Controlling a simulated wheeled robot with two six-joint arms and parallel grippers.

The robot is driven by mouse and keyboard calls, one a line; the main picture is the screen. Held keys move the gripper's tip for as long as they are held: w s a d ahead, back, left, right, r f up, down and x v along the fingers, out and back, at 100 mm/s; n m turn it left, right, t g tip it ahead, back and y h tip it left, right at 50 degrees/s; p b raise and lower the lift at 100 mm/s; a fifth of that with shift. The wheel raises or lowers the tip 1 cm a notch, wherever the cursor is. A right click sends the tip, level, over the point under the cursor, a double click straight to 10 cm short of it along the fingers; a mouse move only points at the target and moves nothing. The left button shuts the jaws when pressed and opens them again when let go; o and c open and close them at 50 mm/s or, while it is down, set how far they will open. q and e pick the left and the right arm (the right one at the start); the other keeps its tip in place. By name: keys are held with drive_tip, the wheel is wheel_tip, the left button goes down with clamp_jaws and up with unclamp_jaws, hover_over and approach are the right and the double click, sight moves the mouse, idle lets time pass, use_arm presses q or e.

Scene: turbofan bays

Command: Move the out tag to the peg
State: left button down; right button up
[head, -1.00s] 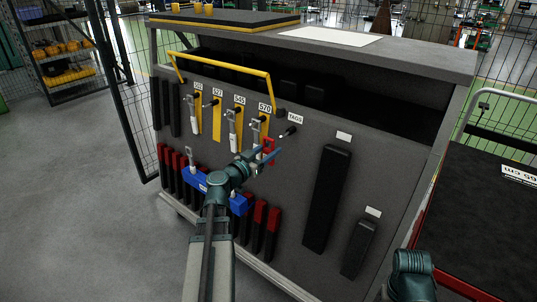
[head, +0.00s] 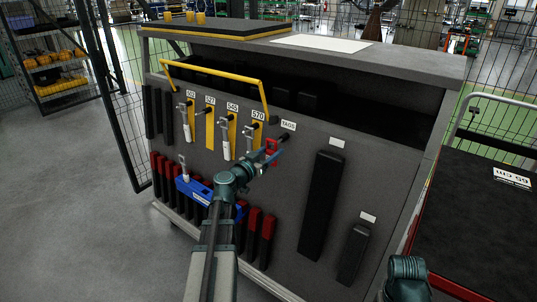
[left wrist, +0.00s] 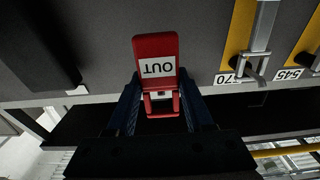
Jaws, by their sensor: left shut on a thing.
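The out tag (left wrist: 157,66) is red with a white OUT label, upside down in the left wrist view. My left gripper (left wrist: 160,108) is shut on its framed end. In the head view the red tag (head: 271,149) shows at the tip of my left gripper (head: 262,160), in front of the board. The dark peg (head: 284,136) sticks out under the TAGS label (head: 288,124), just up and right of the tag. I cannot tell whether tag and peg touch. My right gripper is out of view.
Tools hang on numbered yellow strips (head: 210,128) left of the peg. A blue holder (head: 194,190) and red-topped black slots sit below. Black holders (head: 322,205) are at right. A yellow handle bar (head: 215,73) juts out above.

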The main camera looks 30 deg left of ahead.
use_arm(q)
drive_tip(key=shift+w+d+f+b, duration=0.1)
drive_tip(key=shift+w+f+b, duration=0.1)
drive_tip(key=shift+w, duration=0.55)
drive_tip(key=shift+w+d+f+b, duration=0.1)
drive_tip(key=shift+w+f+b, duration=0.1)
drive_tip(key=shift+w, duration=0.6)
drive_tip(key=shift+w+f+b, duration=0.15)
drive_tip(key=shift+w+f, duration=0.05)
drive_tip(key=shift+w, duration=0.55)
drive_tip(key=shift+c, duration=1)
unclamp_jaws()
drive_tip(key=s+a, duration=0.1)
drive_tip(key=s, duration=1.2)
drive_tip(key=shift+s, duration=0.4)
